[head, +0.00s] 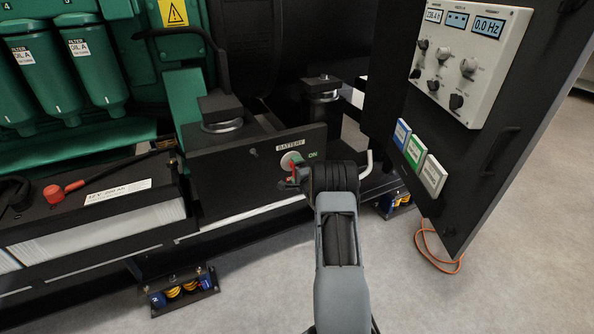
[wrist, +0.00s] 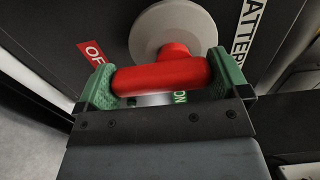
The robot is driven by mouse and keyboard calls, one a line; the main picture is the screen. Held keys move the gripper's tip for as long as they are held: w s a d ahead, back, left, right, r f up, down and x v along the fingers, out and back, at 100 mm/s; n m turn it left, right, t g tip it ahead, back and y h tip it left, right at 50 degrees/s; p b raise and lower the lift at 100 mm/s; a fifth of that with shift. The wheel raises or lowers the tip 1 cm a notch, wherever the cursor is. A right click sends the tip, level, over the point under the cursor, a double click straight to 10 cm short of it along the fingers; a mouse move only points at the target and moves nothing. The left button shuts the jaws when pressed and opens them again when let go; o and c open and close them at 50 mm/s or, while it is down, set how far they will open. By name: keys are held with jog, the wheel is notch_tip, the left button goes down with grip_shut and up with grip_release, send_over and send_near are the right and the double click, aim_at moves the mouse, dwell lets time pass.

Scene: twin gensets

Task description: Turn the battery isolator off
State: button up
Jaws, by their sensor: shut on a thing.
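The battery isolator is a red handle (wrist: 165,75) on a round grey disc (wrist: 172,35), set on a black panel below a BATTERY label (head: 291,146). In the wrist view my gripper (wrist: 165,80) is shut on the red handle, with one green finger pad at each end of it. A green ON mark (head: 313,155) is right of the disc in the head view. A red OFF mark (wrist: 95,52) is in the wrist view. In the head view my gripper (head: 295,176) hides most of the handle, and only a bit of red shows.
A black battery (head: 100,205) with a red terminal cap stands at the left. A control panel (head: 470,60) with knobs and displays stands at the right, an orange cable (head: 440,262) on the floor below it. Green oil filters (head: 95,65) are at upper left. The front floor is clear.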

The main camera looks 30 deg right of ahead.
jog(key=o, duration=0.6)
jog(key=shift+c, duration=0.2)
jog(key=s+a+p, duration=0.2)
jog(key=s, duration=1.1)
jog(key=shift+s, duration=0.35)
